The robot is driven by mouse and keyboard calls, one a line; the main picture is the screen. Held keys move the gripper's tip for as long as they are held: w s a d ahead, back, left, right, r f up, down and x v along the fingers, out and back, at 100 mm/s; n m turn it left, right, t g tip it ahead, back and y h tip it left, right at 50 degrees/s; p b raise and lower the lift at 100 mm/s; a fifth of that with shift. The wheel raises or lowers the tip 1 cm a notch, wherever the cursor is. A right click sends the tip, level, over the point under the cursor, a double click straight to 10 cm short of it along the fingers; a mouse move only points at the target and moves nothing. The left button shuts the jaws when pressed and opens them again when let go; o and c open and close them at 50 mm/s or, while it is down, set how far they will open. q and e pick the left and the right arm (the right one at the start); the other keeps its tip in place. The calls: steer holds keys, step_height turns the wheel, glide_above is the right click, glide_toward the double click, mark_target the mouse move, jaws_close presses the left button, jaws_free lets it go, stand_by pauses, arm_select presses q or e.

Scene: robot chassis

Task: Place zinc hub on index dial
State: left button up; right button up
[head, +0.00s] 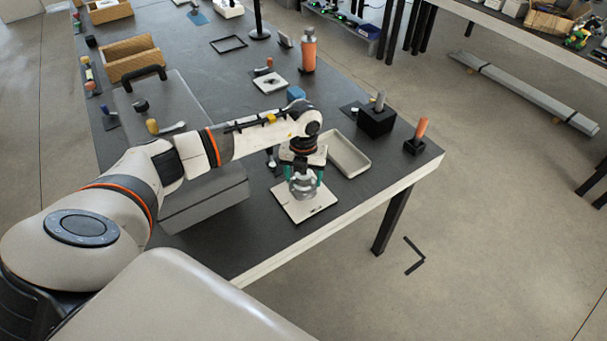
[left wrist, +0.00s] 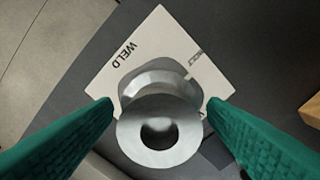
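The zinc hub (left wrist: 133,140) is a grey, stepped metal ring with a round hole, centred between the green fingers of my left gripper (left wrist: 160,104) in the left wrist view. The fingers flank it closely and look shut on it. In the head view my left gripper (head: 304,178) points down, with the hub (head: 303,189) at its fingertips. Below it is the index dial (head: 290,208), a pale square plate. Its face in the left wrist view (left wrist: 152,32) reads WELD and a second, partly turned word, around a dark grey patch. I cannot tell whether the hub touches it. My right gripper is out of view.
A pale tray (head: 347,157) lies just behind the plate. A black block with a grey peg (head: 376,121) and an orange-handled item in a black holder (head: 416,137) stand to the right. A grey case (head: 205,200) lies left. The table's front edge is close.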

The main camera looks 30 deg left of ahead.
arm_select(q)
steer(key=shift+r, duration=0.55)
step_height(320, 180, up, 11)
steer(key=b, duration=0.2)
steer(key=shift+r, duration=0.15)
steer(key=shift+d, duration=0.1)
